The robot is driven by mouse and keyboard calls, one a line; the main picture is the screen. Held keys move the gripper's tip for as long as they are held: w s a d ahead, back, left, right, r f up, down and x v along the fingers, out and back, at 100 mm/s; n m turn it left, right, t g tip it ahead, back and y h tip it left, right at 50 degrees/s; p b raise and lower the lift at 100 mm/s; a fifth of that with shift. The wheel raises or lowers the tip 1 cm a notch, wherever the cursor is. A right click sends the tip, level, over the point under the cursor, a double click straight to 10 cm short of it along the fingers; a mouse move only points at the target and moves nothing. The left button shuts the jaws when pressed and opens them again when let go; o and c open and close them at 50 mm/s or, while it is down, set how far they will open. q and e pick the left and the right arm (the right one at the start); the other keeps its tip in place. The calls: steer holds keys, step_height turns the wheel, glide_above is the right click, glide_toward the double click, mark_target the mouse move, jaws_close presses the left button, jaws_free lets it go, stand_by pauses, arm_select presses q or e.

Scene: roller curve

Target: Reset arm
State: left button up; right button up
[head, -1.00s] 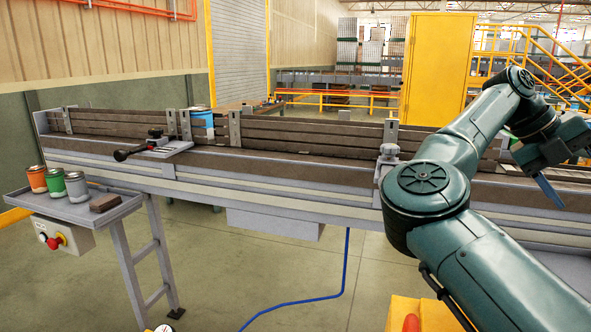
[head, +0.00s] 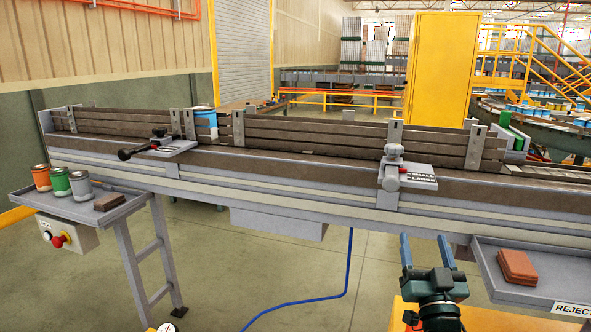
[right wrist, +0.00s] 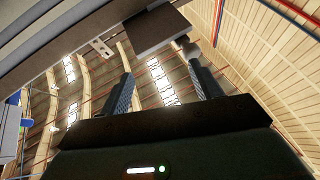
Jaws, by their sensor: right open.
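My right gripper (head: 427,252) is low in front of the conveyor in the head view, its two blue-grey fingers pointing up and spread apart. Nothing is between them. In the right wrist view my right gripper (right wrist: 163,90) also shows with parted, empty fingers, facing the ceiling. The conveyor's grey side (head: 300,190) runs behind it, with the reject tray to its right. My left gripper is not in view.
The reject tray (head: 483,254) holds a brown block (head: 517,267). The left tray (head: 115,213) holds orange, green and grey cans and a brown block (head: 109,201). A clamp lever (head: 393,153) sits on the conveyor's front edge.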

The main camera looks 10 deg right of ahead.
steer(key=s+a+f+n+g+y, duration=0.2)
steer(key=s+a+f+g+y, duration=0.15)
steer(key=a+f, duration=0.35)
steer(key=s+a+f+n+g+y, duration=0.2)
steer(key=s+a+f+n+y, duration=0.15)
steer(key=f, duration=0.65)
steer(key=s+a+f+g+y, duration=0.1)
steer(key=s+a+f+g, duration=0.2)
steer(key=s+a+f, duration=0.2)
steer(key=s+a+f+n+g+y, duration=0.1)
steer(key=s+a+f+g, duration=0.2)
steer(key=s, duration=0.8)
step_height(320, 180, down, 4)
steer(key=shift+s+a+f+g, duration=0.1)
steer(key=shift+s+a+g, duration=0.2)
steer(key=shift+a, duration=0.95)
